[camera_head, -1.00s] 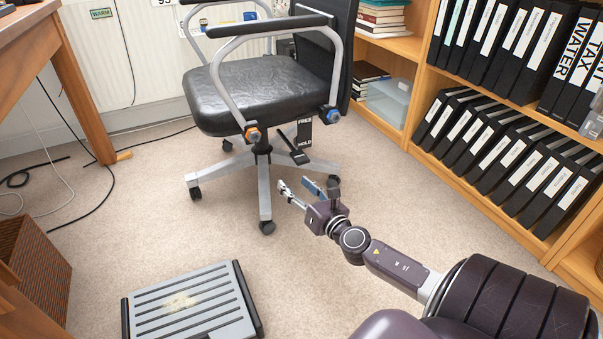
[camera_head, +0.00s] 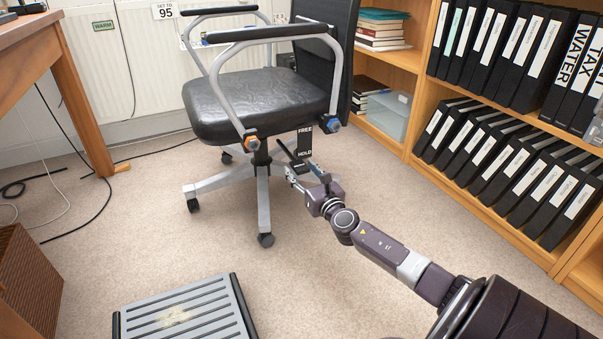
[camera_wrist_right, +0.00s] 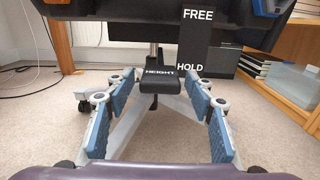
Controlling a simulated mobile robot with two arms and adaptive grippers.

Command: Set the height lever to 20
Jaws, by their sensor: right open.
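The height lever (camera_wrist_right: 159,82) is a black paddle marked HEIGHT under the chair seat (camera_head: 262,100). In the wrist view it shows between and beyond my right gripper's blue-padded fingers, with no clear contact. Beside it hangs a black plate (camera_wrist_right: 208,40) reading FREE at the top and HOLD at the bottom; the plate also shows in the head view (camera_head: 305,142). The lever sits level with or just below HOLD in the wrist view. My right gripper (camera_head: 306,172) is open and empty, low beside the chair's base. My left gripper is out of view.
The chair's wheeled legs (camera_head: 264,205) spread around the lever. A grey slatted footrest (camera_head: 190,312) lies front left. A bookcase (camera_head: 405,118) with binders stands right, a wooden desk (camera_head: 75,95) left. Carpet between is clear.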

